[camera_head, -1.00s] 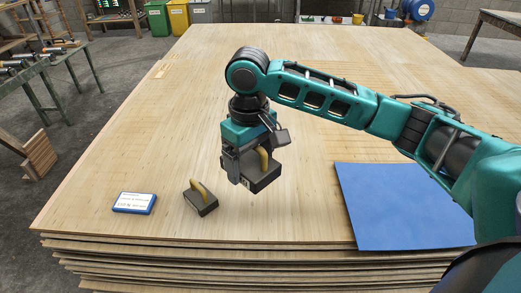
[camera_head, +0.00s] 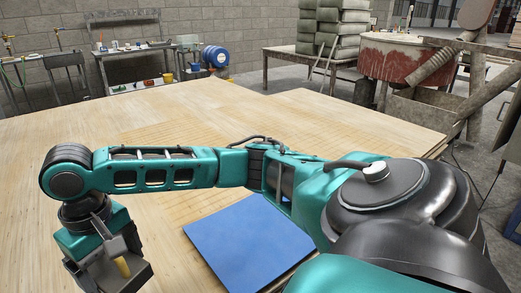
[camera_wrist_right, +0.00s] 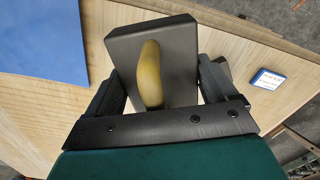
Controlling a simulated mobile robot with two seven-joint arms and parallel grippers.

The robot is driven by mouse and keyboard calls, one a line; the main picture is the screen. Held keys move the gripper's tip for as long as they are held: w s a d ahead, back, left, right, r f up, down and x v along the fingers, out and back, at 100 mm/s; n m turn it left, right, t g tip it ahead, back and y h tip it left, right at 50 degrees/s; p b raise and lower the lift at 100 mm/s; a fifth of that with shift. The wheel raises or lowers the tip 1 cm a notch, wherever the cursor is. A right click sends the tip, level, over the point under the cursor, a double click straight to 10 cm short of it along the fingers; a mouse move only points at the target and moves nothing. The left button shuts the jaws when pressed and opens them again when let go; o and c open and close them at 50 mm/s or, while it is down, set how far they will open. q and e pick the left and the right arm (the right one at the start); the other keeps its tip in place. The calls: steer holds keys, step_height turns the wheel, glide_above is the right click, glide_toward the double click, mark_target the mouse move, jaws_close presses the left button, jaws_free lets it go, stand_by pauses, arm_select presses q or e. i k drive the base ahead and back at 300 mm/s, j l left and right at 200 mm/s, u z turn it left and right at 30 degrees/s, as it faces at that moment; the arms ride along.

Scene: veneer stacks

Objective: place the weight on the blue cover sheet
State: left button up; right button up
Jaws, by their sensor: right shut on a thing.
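The weight is a dark grey block with a yellow handle. It shows at the lower left of the head view (camera_head: 134,279) and large in the right wrist view (camera_wrist_right: 185,55). My right gripper (camera_wrist_right: 158,90) is shut on it, with a finger on either side, and holds it left of the blue cover sheet. In the head view this gripper (camera_head: 108,272) is partly cut off by the bottom edge. The blue cover sheet (camera_head: 248,240) lies flat on the veneer, partly hidden by my right arm. It also shows at the upper left of the wrist view (camera_wrist_right: 40,40). My left gripper is out of view.
The pale veneer stack (camera_head: 160,120) is wide and mostly clear. A small blue and white box (camera_wrist_right: 268,78) lies on it in the wrist view. A red machine (camera_head: 405,62) and a table with stacked sacks (camera_head: 325,35) stand beyond.

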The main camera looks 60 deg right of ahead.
mark_target(266, 246)
steer(key=l+z, duration=0.2)
steer(key=z, duration=0.3)
steer(key=i+l+z, duration=0.1)
steer(key=z, duration=0.35)
steer(key=i, duration=0.05)
